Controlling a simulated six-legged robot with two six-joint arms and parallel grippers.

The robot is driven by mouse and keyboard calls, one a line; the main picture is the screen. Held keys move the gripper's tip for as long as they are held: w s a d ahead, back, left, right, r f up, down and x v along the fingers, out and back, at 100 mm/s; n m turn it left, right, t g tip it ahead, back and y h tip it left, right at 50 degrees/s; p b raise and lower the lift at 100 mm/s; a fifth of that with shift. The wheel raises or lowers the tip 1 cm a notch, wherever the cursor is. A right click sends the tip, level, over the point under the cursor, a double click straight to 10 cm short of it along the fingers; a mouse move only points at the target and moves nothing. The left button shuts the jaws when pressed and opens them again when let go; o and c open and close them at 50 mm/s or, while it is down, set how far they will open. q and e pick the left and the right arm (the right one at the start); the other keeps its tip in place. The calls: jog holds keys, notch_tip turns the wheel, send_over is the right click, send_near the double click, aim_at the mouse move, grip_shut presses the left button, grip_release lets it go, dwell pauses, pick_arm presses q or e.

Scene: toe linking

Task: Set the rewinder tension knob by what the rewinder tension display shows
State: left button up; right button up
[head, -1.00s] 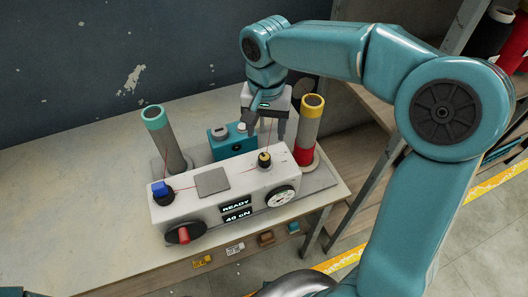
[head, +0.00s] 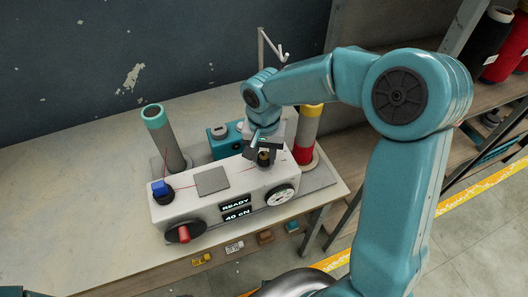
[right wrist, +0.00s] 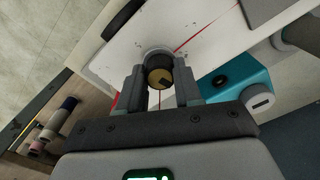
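The white rewinder (head: 225,185) stands on the table. Its front displays read "READY" (head: 235,204) and what looks like "40 cN" (head: 237,216). In the head view the fingertips are partly hidden.
The table's left is clear.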

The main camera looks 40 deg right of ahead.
jog(key=shift+c, duration=0.9)
jog(key=shift+n, duration=0.3)
jog(key=n, duration=0.3)
jog(key=shift+n+b, duration=0.3)
jog(key=shift+b, duration=0.1)
jog(key=n, duration=0.6)
jog(key=shift+d, duration=0.1)
jog(key=shift+n, duration=0.4)
jog(key=o, duration=1)
jog(key=shift+w, duration=0.15)
jog(key=shift+o, duration=0.2)
